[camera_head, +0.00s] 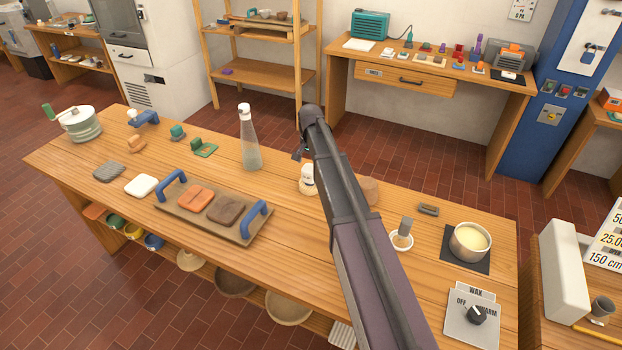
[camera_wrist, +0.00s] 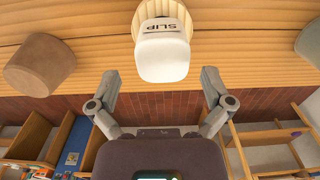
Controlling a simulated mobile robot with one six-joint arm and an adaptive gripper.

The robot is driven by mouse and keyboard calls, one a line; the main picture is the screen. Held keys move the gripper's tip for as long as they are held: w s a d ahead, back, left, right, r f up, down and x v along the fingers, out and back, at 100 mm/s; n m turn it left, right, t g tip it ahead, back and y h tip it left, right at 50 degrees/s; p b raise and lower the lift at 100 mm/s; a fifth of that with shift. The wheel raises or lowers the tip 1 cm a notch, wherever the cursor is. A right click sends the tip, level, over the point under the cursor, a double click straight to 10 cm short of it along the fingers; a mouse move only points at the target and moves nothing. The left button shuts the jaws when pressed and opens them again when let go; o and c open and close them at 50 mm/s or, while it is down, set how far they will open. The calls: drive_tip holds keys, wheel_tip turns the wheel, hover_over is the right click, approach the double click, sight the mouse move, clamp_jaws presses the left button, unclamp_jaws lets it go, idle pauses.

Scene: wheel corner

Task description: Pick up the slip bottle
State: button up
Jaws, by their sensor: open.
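The bottle's cap end lies just ahead of the gap, apart from both fingers. In the head view the slip bottle (camera_head: 307,181) stands upright on the wooden workbench (camera_head: 300,245), just left of my arm. My arm hides part of its surroundings, and only a bit of my gripper (camera_head: 299,152) shows there.
A tall clear bottle (camera_head: 250,142) stands left of the slip bottle. A brown lump (camera_head: 371,190) sits behind my arm on its right. A tray with blue handles (camera_head: 235,235) lies at the front left. A wax pot (camera_head: 466,241) stands on the right.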

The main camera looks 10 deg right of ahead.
drive_tip(key=shift+f, duration=0.1)
idle(0.3)
drive_tip(key=shift+a+f+b, duration=0.1)
drive_tip(key=shift+f+b, duration=2.4)
drive_tip(key=shift+b, duration=0.1)
drive_tip(key=c, duration=1.2)
drive_tip(key=shift+r, duration=0.1)
drive_tip(key=shift+c, duration=0.2)
wheel_tip(320, 180, up, 4)
drive_tip(key=p, duration=0.4)
drive_tip(key=s+p, duration=0.1)
drive_tip(key=s, duration=1.5)
drive_tip(key=shift+a+r, duration=0.4)
drive_tip(key=shift+a, duration=0.05)
